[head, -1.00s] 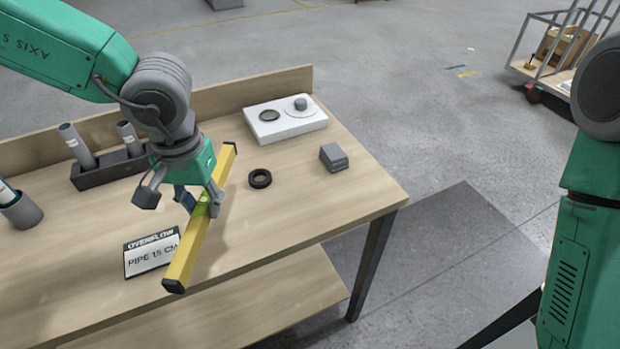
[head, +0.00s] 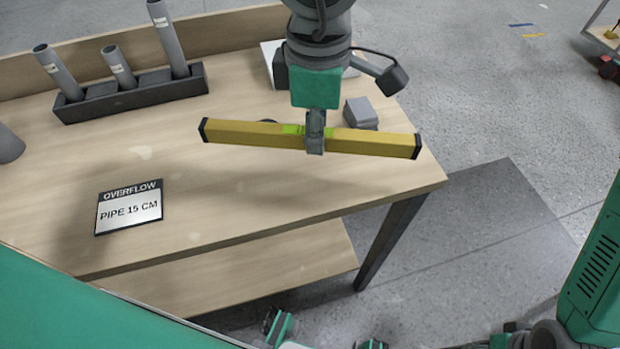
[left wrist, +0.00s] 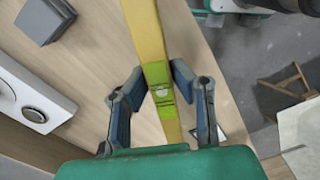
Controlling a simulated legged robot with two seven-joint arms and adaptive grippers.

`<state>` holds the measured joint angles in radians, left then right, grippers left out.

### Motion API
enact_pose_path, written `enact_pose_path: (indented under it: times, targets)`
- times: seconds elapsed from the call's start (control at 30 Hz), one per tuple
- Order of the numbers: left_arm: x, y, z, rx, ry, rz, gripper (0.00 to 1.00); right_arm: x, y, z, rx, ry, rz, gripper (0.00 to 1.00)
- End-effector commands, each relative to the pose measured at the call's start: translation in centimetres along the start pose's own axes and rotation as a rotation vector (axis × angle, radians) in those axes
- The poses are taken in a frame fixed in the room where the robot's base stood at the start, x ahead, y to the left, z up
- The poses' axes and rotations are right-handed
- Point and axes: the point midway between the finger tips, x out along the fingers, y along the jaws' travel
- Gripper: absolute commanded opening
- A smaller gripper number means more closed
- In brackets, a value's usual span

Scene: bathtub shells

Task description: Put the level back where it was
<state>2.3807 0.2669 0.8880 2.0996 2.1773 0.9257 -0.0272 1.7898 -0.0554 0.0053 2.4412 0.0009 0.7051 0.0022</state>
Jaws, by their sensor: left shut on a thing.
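The yellow level (head: 245,134) with black end caps is held in the air above the right part of the workbench, lying roughly crosswise in the head view. My left gripper (head: 315,135) is shut on it near its middle, beside the green vial. In the left wrist view the level (left wrist: 147,30) runs between the two fingers of my left gripper (left wrist: 158,95), with its green vial section between them. My right arm shows at the right edge of the head view; I cannot make out its gripper.
An overflow sign (head: 129,207) lies on the workbench (head: 200,210). A dark rack (head: 130,95) with grey pipes stands at the back left. A grey block (head: 360,112) and a partly hidden white plate (head: 270,62) are behind the level. The bench's front middle is clear.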

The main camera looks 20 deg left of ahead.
Motion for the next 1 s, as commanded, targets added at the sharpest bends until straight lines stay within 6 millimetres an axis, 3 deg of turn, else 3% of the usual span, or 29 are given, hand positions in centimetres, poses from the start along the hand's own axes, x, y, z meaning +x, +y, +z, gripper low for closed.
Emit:
enact_pose_path:
  times: [0.1, 0.33, 0.6, 1.0]
  targets:
    - [2.5, -0.1, 0.1, -0.004, 0.005, -0.001, 0.0, 1.1, 0.0, 0.1, 0.001, 0.0, 0.001, 0.52]
    - [5.0, 0.1, -0.3, -0.003, -0.001, 0.0, 0.0, 1.9, 0.0, 0.1, 0.001, 0.0, 0.001, 0.52]
    - [9.0, 0.0, -0.3, -0.002, -0.002, -0.001, 0.0, 3.4, 0.0, 0.2, 0.001, 0.0, 0.0, 0.52]
    - [9.3, 0.0, -0.1, -0.002, -0.001, 0.0, 0.0, 3.2, 0.0, 0.2, 0.001, 0.0, 0.001, 0.52]
